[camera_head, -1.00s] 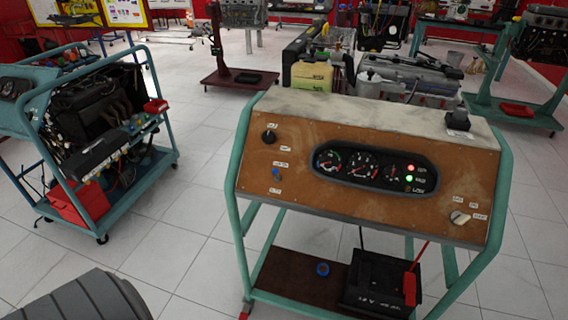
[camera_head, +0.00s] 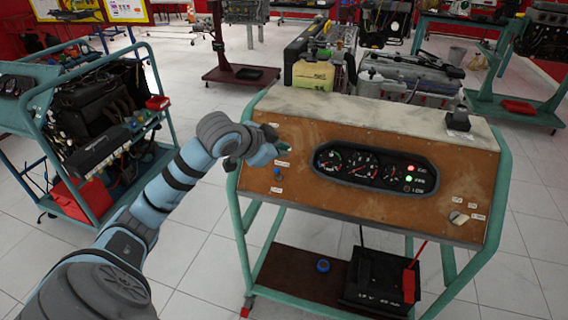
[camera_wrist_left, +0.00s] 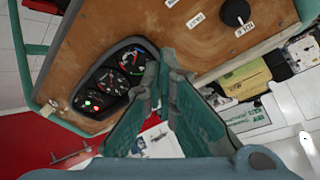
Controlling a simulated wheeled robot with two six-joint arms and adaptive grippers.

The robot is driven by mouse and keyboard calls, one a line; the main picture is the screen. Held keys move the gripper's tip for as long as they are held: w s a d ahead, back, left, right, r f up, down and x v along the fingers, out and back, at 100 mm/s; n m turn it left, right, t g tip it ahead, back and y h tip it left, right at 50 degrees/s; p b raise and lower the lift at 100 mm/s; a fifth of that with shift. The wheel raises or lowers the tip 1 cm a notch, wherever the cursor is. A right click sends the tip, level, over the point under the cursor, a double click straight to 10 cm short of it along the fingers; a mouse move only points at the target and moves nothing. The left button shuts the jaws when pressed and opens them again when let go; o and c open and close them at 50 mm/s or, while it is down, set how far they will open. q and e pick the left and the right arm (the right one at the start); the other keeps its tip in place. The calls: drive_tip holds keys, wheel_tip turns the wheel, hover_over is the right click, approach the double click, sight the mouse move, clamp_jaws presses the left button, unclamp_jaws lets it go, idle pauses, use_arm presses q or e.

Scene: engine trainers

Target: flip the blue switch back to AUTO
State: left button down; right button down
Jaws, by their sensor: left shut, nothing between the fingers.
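The blue switch (camera_head: 277,172) is a small knob on the left part of the brown panel (camera_head: 330,207). Small white labels sit above and below it, too blurred to read surely. I cannot tell which way its lever points. My left gripper (camera_head: 286,152) is shut and empty in front of the panel, just above and slightly right of the switch. The gap to the panel is unclear. In the left wrist view the closed fingertips (camera_wrist_left: 172,58) show over the panel, and I cannot make out the blue switch there. My right gripper is not in view.
The panel also carries a gauge cluster (camera_head: 375,168) and a pale rotary knob (camera_head: 459,218). The black knob (camera_wrist_left: 236,12) shows in the left wrist view. The green frame (camera_head: 497,190) surrounds the panel. A cart with an engine (camera_head: 100,120) stands left.

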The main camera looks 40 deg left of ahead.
use_arm(q)
drive_tip(key=b+x, duration=0.1)
drive_tip(key=x, duration=0.9)
drive_tip(key=shift+s+d, duration=0.1)
drive_tip(key=shift+s+a+f+b, duration=0.2)
drive_tip(key=shift+s+a+f, duration=0.2)
drive_tip(key=shift+s, duration=0.15)
drive_tip(key=shift+s+a+f+b, duration=0.15)
drive_tip(key=shift+s+a+f, duration=0.3)
drive_tip(key=shift+s, duration=0.15)
drive_tip(key=shift+s+a, duration=0.15)
drive_tip(key=shift+s, duration=0.15)
